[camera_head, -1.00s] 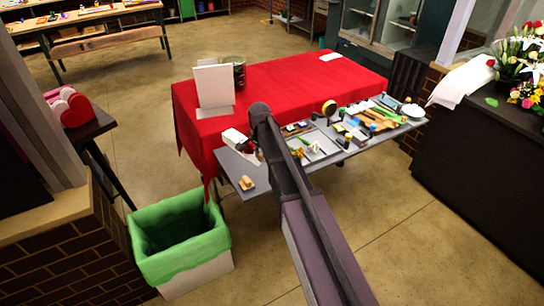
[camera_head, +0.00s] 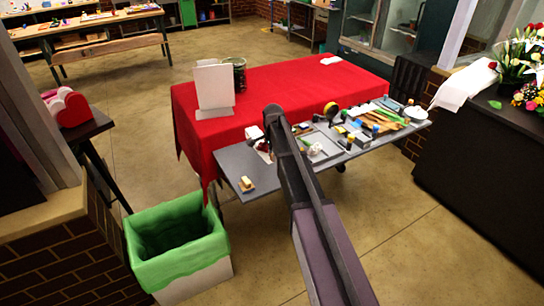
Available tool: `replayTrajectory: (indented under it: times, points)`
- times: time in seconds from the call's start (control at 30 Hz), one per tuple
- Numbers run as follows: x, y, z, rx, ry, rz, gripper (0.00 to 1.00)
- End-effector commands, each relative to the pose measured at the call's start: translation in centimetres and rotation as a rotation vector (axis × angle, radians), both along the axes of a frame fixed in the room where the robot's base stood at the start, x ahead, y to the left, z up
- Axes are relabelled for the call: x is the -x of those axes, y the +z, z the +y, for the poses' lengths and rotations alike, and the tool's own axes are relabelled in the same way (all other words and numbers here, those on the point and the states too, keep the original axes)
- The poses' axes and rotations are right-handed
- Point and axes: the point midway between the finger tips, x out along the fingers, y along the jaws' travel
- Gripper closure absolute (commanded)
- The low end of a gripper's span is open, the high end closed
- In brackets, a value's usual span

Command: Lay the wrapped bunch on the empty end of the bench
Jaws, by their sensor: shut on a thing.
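My dark arm reaches from the bottom edge over the grey bench (camera_head: 230,162). Its far end and my gripper are not visible, hidden behind the arm. A small white and dark red shape (camera_head: 263,150) shows just left of the arm above the bench; I cannot tell what it is or whether it is held. A white paper-wrapped bundle (camera_head: 462,88) lies on the dark counter at the right, hanging over its near edge; a red bloom shows at its upper end. I cannot tell for sure whether it is the wrapped bunch.
The bench's left end holds a small yellow block (camera_head: 246,184); its middle and right carry several tools and pots. A red-covered table (camera_head: 290,90) stands behind, with a white stand (camera_head: 214,88). A green-lined bin (camera_head: 180,245) stands at the lower left. Floor shows at right.

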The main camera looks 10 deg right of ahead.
Motion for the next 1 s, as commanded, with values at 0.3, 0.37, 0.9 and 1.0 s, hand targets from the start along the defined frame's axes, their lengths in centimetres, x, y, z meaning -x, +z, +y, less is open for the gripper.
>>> replayTrajectory:
  times: [0.3,0.37,0.9,1.0]
  points:
    - [0.0,-0.7,-0.1,0.0,0.0,0.0,1.0]
    - [0.0,-1.0,-0.1,0.0,0.0,0.0,1.0]
    - [0.0,-4.7,-0.1,0.0,-0.001,0.0,1.0]
    - [0.0,-5.4,-0.2,0.0,-0.001,0.0,1.0]
